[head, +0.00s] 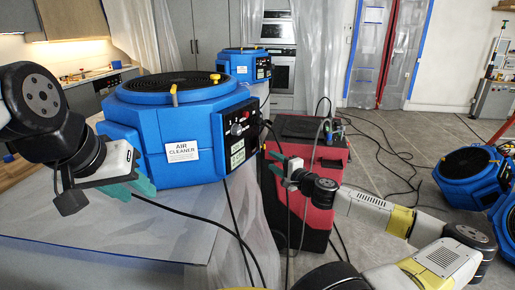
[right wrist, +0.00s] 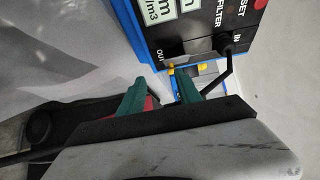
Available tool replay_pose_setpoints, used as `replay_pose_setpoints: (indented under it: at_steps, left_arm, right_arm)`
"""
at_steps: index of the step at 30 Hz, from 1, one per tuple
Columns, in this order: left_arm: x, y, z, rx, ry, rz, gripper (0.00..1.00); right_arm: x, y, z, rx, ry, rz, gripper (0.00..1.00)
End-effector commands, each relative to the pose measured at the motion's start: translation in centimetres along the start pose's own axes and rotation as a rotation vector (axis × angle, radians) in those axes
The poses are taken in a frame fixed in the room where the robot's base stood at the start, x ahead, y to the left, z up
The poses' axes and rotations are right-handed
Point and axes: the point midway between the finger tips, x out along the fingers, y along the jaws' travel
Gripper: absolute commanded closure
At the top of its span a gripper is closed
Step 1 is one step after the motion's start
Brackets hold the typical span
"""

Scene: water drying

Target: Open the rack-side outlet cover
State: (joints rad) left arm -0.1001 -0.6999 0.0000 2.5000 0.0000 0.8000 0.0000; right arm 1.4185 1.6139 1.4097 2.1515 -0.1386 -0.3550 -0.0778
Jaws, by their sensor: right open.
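A blue air cleaner (head: 150,135) stands on the covered table, with a dark control panel (head: 243,130) on its right side. In the right wrist view the panel (right wrist: 195,28) shows OUT and IN labels. A small dark cover (right wrist: 197,46) seems to lie on the panel edge beside OUT, though its state is unclear. A black plug (right wrist: 228,42) sits at IN. My right gripper (head: 274,164) is open and empty just below and right of the panel; its fingers (right wrist: 161,84) are apart from it. My left gripper (head: 138,186) is open and empty in front of the cleaner.
A red cabinet (head: 308,190) with a black top stands right of the table, close to my right gripper. Black cables (head: 224,225) hang over the table edge and run across the floor. Another air cleaner (head: 243,63) stands behind, and more blue units (head: 468,172) are at right.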

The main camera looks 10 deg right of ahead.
Motion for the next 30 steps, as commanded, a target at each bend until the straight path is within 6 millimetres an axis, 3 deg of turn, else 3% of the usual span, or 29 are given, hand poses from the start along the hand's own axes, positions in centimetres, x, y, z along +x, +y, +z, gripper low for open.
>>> replay_pose_setpoints:
  at_steps: [2, 5, 19, 30]
  left_arm:
    - [0.0, 0.0, 0.0, 0.000, 0.000, 0.000, 0.64]
    - [0.0, 0.0, 0.0, 0.000, 0.000, 0.000, 0.64]
    - [0.0, 0.0, 0.0, 0.000, 0.000, 0.000, 0.64]
    - [0.0, 0.0, 0.0, 0.000, 0.000, 0.000, 0.64]
  right_arm:
    - [-0.8, -1.5, -0.9, -0.013, 0.041, -0.032, 0.59]
    - [-0.5, -2.0, -1.2, -0.020, 0.056, -0.042, 0.59]
    - [6.1, -2.2, -1.5, -0.018, 0.052, -0.040, 0.59]
    - [6.7, -2.2, -1.6, -0.018, 0.052, -0.039, 0.61]
